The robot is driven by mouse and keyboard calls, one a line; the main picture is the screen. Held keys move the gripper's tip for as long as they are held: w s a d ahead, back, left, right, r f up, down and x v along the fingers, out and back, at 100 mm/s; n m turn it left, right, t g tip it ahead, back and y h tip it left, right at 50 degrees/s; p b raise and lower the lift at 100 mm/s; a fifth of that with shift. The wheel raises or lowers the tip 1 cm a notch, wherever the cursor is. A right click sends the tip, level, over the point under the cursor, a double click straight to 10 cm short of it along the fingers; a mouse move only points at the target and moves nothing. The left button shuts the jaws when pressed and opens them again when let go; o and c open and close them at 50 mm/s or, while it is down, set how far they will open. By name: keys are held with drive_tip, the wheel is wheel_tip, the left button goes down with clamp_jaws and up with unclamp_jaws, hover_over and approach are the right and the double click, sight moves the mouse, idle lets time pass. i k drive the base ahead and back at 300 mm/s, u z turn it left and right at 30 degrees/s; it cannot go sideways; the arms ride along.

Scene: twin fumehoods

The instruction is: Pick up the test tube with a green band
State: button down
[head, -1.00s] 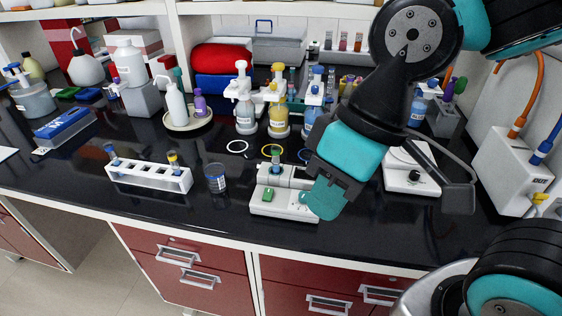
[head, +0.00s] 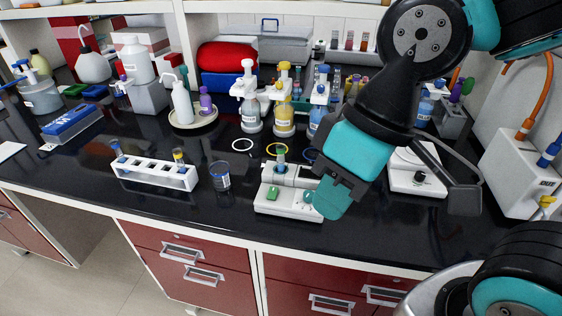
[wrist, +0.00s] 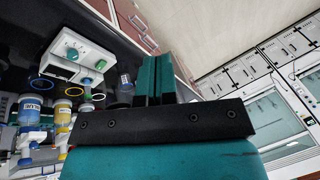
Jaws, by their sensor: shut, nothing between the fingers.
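A test tube (head: 280,158) with a green-teal top stands upright in a white bench device (head: 289,203) with a green button and a knob. The tube's top also shows in the wrist view (wrist: 87,81); its lower part is hidden in the device. I cannot clearly make out a band on it. A white rack (head: 155,176) left of it holds a blue-topped tube (head: 118,151) and a yellow-topped tube (head: 179,158). My gripper (wrist: 155,72) is shut and empty. In the head view, my gripper (head: 330,200) appears at the device's right end, covering part of it.
A glass beaker (head: 220,176) stands between rack and device. White, yellow and blue rings lie behind the device, before several pump bottles (head: 284,105). A second white device (head: 416,180) stands to the right. The black counter's front strip (head: 200,207) is clear.

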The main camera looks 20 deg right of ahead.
sight(280, 146)
drive_tip(key=z, duration=3.95)
drive_tip(key=k, duration=2.75)
drive_tip(key=u, duration=1.4)
drive_tip(key=i, duration=0.3)
drive_tip(key=z, duration=0.05)
